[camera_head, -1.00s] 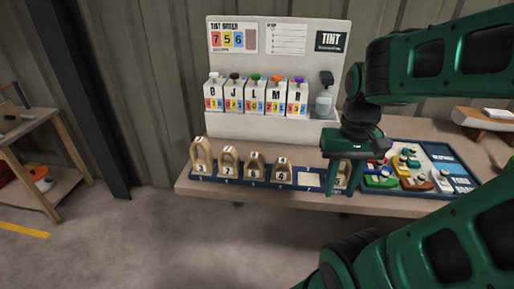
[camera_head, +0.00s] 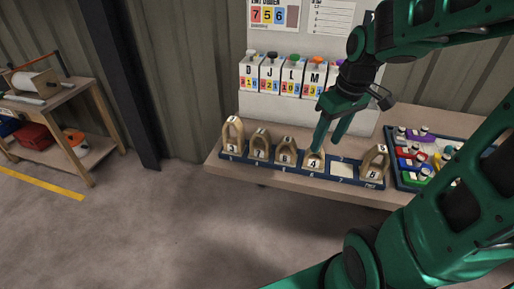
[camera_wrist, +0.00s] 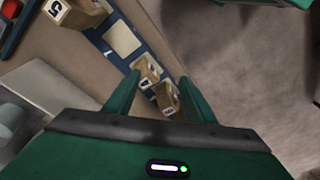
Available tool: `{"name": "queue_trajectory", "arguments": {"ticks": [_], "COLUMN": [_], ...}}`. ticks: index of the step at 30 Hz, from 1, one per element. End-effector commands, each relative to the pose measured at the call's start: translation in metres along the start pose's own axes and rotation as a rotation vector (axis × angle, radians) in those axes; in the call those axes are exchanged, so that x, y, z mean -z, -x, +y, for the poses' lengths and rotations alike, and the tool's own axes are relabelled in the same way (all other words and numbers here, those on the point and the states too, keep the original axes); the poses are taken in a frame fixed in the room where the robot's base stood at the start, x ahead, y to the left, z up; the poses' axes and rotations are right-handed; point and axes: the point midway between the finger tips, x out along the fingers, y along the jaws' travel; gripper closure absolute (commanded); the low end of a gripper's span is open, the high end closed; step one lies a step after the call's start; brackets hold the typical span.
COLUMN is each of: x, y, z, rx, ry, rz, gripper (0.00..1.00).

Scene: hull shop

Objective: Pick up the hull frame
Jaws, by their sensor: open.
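Several wooden arch-shaped hull frames stand in a row on a dark blue rack (camera_head: 300,174). From the left they are numbered 3 (camera_head: 233,136), 7 (camera_head: 261,146), 6 (camera_head: 287,153) and 4 (camera_head: 314,161). Beyond an empty pale slot (camera_head: 343,169), frame 5 (camera_head: 374,164) stands at the right end. My gripper (camera_head: 329,140) is open and empty, its fingers pointing down near frame 4. In the wrist view, frames 4 (camera_wrist: 147,73) and 6 (camera_wrist: 166,98) show between the fingers (camera_wrist: 160,78), with frame 5 (camera_wrist: 70,12) at upper left. Contact cannot be told.
A tray of coloured pieces (camera_head: 425,150) lies right of the rack on the bench (camera_head: 225,168). Labelled tint dispensers (camera_head: 282,77) stand behind. A wooden side table (camera_head: 75,105) and a dark post (camera_head: 125,90) are at left. The floor in front is clear.

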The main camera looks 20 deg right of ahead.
Motion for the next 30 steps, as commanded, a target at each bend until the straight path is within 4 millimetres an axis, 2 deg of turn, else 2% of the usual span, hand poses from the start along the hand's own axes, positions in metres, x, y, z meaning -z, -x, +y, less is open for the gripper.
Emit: {"name": "queue_trajectory", "arguments": {"ticks": [1, 3, 6, 10, 15, 24, 30], "x": [0.027, 0.061, 0.1, 0.131, 0.147, 0.154, 0.156], "y": [-0.009, -0.018, -0.03, -0.039, -0.046, -0.085, -0.098], "z": [-0.009, -0.025, -0.047, -0.069, -0.084, -0.095, -0.098], "rx": [0.024, 0.057, 0.1, 0.137, 0.16, 0.163, 0.161], "ry": [0.121, 0.283, 0.473, 0.63, 0.712, 0.722, 0.721], "rz": [0.02, 0.064, 0.124, 0.183, 0.217, 0.218, 0.219], "gripper": [0.5, 0.5, 0.5, 0.5, 0.5, 0.5, 0.5]}}
